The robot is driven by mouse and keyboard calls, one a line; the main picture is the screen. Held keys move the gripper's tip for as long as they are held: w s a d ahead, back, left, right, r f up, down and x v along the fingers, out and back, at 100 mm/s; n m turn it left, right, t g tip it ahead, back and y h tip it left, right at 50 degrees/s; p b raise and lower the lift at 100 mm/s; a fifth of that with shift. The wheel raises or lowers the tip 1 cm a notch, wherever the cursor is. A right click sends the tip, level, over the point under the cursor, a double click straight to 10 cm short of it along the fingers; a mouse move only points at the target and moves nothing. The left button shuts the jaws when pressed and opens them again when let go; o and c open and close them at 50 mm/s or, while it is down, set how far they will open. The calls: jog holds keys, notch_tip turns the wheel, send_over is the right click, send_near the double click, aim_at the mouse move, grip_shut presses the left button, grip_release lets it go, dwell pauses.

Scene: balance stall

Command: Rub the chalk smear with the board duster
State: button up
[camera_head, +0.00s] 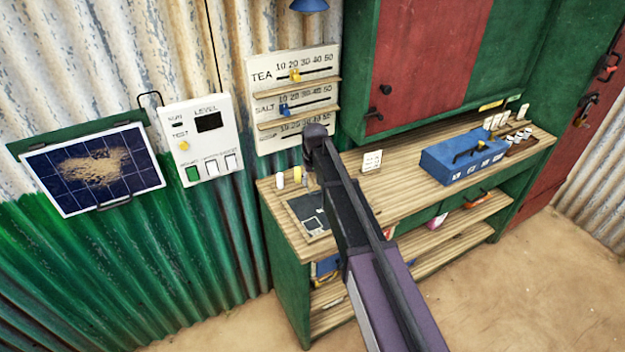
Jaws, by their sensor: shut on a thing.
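No board duster can be made out. A tan, dusty smear (98,168) covers the middle of a dark blue gridded panel (55,194) on the left wall; I cannot tell if it is chalk. A dark flat board (300,207) with pale square markings lies at the left end of the wooden counter, partly hidden by my arm; no clear chalk smear shows on it. My arm rises from the bottom right and crosses in front of the counter.
A blue box (463,157) and a small tray (522,141) stand on the counter (410,190). A white card (372,161) stands nearby. A white switch box (203,140) and slider board (293,99) hang on the wall. Green-and-red cupboards (428,60) overhang the counter. Floor at right is clear.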

jog(key=shift+r, duration=0.15)
jog(key=shift+r+p, duration=1.4)
jog(key=shift+p, duration=0.15)
jog(key=shift+s+d+f, duration=0.1)
jog(key=shift+s, duration=0.05)
